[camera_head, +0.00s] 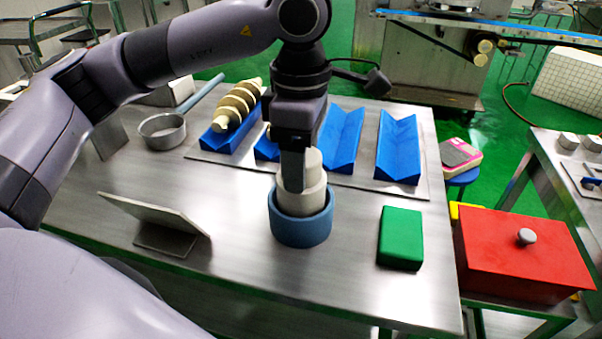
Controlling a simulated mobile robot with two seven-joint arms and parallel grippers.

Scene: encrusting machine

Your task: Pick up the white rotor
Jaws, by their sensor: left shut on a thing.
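The white rotor (313,195), an off-white stepped round part, stands upright in a blue round holder (302,230) at the middle of the steel table. Its lower part is hidden inside the holder. My left gripper (292,178) points straight down from above and is shut on the rotor's upper part. Its fingers hide part of the rotor's left side. I cannot tell whether the rotor is lifted off the holder's floor. My right gripper is not in view.
Blue V-shaped rests (398,150) line the table's back, one bearing a cream spiral part (238,104). A strainer (162,130) lies back left, a metal stand (165,225) front left, a green block (401,237) right. A red lidded box (520,255) stands beyond the table's right edge.

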